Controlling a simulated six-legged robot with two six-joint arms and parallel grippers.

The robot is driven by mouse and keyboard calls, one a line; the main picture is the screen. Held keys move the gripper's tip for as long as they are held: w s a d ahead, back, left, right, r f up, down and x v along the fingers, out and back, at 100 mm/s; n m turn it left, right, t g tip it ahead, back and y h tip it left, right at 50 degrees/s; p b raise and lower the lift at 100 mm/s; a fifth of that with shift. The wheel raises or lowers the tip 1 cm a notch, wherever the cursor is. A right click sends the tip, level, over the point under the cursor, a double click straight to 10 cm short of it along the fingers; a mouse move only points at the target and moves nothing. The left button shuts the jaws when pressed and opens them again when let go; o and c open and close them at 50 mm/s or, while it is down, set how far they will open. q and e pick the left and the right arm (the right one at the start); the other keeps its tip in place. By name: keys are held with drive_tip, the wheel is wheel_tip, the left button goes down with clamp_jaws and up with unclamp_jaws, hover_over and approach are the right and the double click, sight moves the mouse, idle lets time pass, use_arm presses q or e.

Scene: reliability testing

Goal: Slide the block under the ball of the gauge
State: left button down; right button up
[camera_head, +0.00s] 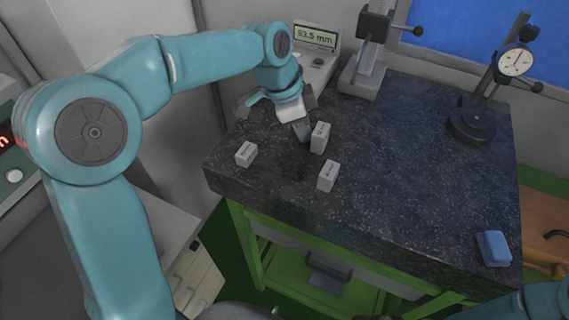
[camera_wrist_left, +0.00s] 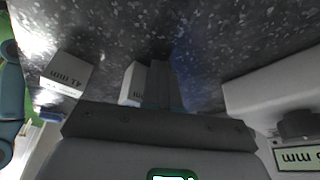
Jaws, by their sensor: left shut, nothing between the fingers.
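Three small pale grey blocks stand on the dark stone slab: a left one (camera_head: 246,153), a tall one (camera_head: 320,137) and a front one (camera_head: 328,176). My left gripper (camera_head: 303,132) is shut and empty, pointing down just left of the tall block. In the left wrist view, the shut fingers (camera_wrist_left: 165,85) are close beside one block (camera_wrist_left: 133,84); contact is unclear. Another block (camera_wrist_left: 68,74), marked 41 mm, lies further left. The gauge's grey stand (camera_head: 362,80) is at the back, beside a display (camera_head: 316,37) reading 93.5 mm. I cannot make out its ball. My right gripper is out of view.
A dial indicator (camera_head: 515,62) on a black round base (camera_head: 471,125) stands at the back right. A blue block-like object (camera_head: 494,248) lies at the right front corner. The slab's middle and right (camera_head: 420,170) are clear. My right arm shows at the lower right.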

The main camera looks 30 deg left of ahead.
use_arm(q)
drive_tip(key=shift+d, duration=1.1)
drive_tip(key=r+p, duration=0.1)
drive_tip(key=a+r+p, duration=0.2)
drive_tip(key=r, duration=0.1)
drive_tip(key=shift+r, duration=0.1)
drive_tip(key=shift+a, duration=0.1)
drive_tip(key=shift+a, duration=0.1)
